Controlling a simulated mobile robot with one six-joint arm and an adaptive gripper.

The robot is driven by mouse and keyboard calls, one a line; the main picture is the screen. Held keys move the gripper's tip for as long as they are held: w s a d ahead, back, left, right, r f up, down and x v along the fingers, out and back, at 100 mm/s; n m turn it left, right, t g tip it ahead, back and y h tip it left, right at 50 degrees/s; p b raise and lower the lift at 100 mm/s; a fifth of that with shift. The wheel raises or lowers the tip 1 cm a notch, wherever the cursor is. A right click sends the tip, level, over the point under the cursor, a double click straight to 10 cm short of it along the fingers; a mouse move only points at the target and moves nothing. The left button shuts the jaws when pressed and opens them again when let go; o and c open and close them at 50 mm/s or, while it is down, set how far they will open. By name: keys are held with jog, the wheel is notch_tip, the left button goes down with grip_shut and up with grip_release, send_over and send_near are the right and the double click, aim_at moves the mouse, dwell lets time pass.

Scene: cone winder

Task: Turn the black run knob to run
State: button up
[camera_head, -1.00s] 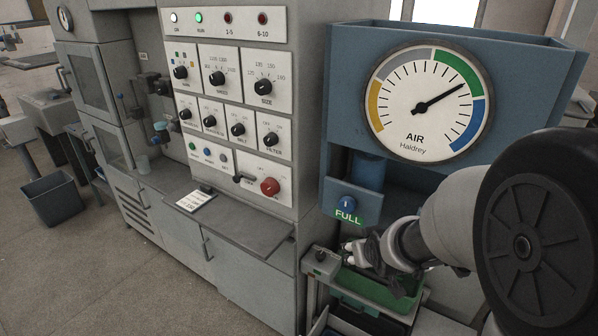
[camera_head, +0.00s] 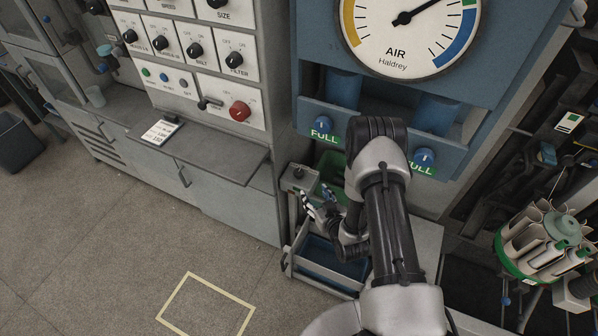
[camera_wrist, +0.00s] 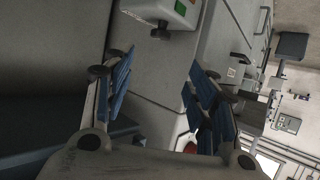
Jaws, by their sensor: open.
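A small grey box (camera_head: 299,180) stands beside the green bin, below the blue gauge cabinet. A black knob (camera_head: 298,172) sits on it. In the wrist view the box (camera_wrist: 186,16) has a green mark, and a black knob (camera_wrist: 160,30) sticks out from it. No run lettering is readable, so I cannot tell for certain that this is the run knob. My gripper (camera_head: 318,198) is open and empty just below and right of the box. In the wrist view its blue-padded fingers (camera_wrist: 165,92) are spread, with the knob beyond them, apart from both.
The grey panel holds several other black knobs (camera_head: 195,48) and a red knob (camera_head: 240,110). A grey shelf (camera_head: 215,160) juts out below. The blue cabinet (camera_head: 480,110) is close above my arm. A bobbin carousel (camera_head: 545,245) stands right.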

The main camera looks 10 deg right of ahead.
aim_at(299, 173)
jog(key=b+x, duration=0.4)
jog(key=x, duration=1.2)
jog(key=shift+w+f, duration=0.2)
jog(key=shift+w, duration=0.1)
jog(key=shift+c, duration=0.4)
jog(key=c, duration=0.9)
